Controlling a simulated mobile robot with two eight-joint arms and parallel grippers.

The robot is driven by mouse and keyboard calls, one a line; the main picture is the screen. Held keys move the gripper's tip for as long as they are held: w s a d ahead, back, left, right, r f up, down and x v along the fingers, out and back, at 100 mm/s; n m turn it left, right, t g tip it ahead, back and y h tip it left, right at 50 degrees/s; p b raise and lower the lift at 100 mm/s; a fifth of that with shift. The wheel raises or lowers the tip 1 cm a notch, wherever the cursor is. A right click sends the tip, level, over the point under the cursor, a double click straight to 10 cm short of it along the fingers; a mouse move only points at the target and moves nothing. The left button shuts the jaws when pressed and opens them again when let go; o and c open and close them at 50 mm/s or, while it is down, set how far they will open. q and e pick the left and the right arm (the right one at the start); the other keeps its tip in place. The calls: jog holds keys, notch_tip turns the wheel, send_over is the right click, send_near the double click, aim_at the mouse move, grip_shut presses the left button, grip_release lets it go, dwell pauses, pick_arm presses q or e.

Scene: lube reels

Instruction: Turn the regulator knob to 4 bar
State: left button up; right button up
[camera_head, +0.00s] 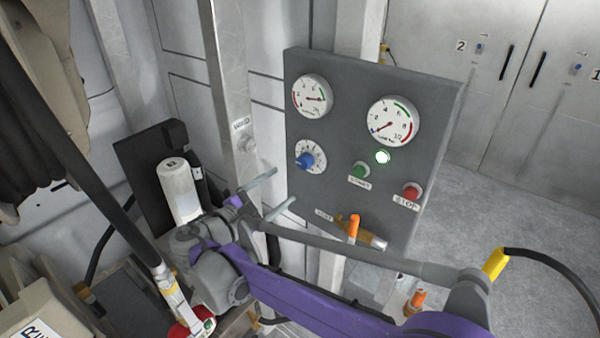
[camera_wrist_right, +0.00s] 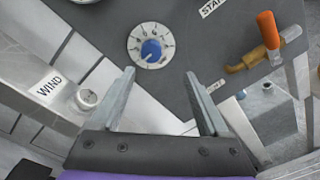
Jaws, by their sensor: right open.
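The blue regulator knob (camera_head: 305,160) sits on a white numbered dial at the left of the grey panel (camera_head: 335,190), below a round gauge. It also shows in the right wrist view (camera_wrist_right: 151,49), where its dial figures are too small to read surely. The upper-left gauge (camera_head: 312,96) has its needle pointing right. The larger gauge (camera_head: 392,122) has its needle at the lower left, near the low end. My right gripper (camera_head: 284,186) is open and empty, below and left of the knob, apart from it. Its fingers (camera_wrist_right: 160,73) point toward the panel. My left gripper is not visible.
A lit lamp (camera_head: 382,157), a green start button (camera_head: 361,170), a red stop button (camera_head: 411,191) and an orange-handled valve (camera_head: 353,227) are on the panel. A post labelled WIND (camera_head: 238,110) and a white canister (camera_head: 179,190) stand left of it.

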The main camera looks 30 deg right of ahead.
aim_at(301, 164)
jog(key=x, duration=0.7)
jog(key=w+r+x, duration=0.1)
jog(key=x, duration=0.2)
jog(key=shift+r, duration=0.1)
grip_shut()
